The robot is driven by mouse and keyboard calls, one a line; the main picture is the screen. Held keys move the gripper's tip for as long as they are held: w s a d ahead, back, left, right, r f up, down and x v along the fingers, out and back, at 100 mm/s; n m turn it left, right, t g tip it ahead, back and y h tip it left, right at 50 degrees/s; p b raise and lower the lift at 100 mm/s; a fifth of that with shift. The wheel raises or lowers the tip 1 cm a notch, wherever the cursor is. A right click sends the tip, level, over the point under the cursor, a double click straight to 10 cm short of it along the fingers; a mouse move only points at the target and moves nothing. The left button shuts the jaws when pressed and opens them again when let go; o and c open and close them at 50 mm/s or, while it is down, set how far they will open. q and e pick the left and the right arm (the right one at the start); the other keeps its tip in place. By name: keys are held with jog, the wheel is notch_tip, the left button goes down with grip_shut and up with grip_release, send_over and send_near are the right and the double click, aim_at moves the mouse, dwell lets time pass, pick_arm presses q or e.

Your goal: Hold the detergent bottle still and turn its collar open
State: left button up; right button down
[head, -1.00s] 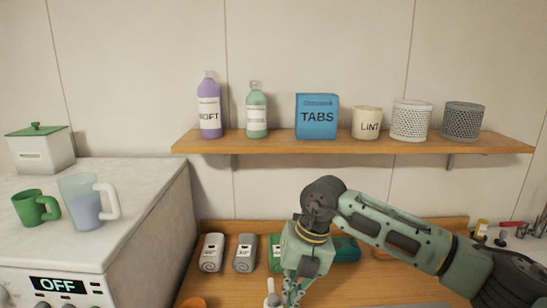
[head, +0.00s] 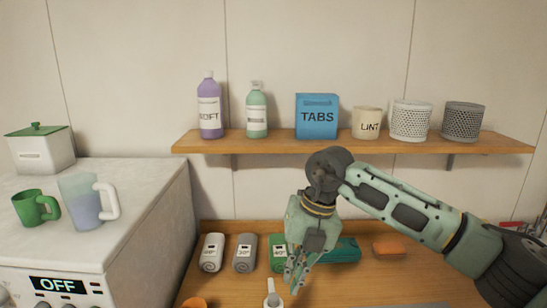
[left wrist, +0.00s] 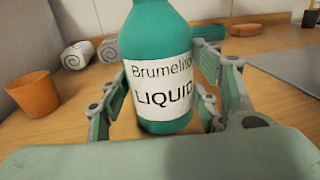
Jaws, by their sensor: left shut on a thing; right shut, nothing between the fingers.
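The detergent bottle (left wrist: 160,30) is teal with a white label reading "LIQUID" and stands upright in the left wrist view. Its top is cut off there. My left gripper (left wrist: 165,78) is shut on it, with a finger on each side of its body. In the head view only a white spout (head: 271,294), apparently the bottle's top, shows at the bottom edge. I cannot make out the collar. My right gripper (head: 292,284) is shut and empty, its fingers pointing down, just right of and above the spout in the picture.
Rolled towels (head: 211,253), a teal item (head: 342,249) and an orange sponge (head: 389,247) lie along the back of the wooden counter (head: 385,280). An orange cup (left wrist: 37,95) stands left of the bottle. A shelf (head: 290,146) with containers hangs above.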

dwell(0.3)
pick_arm(q)
jog(key=o, duration=1.8)
jog(key=shift+o, duration=0.2)
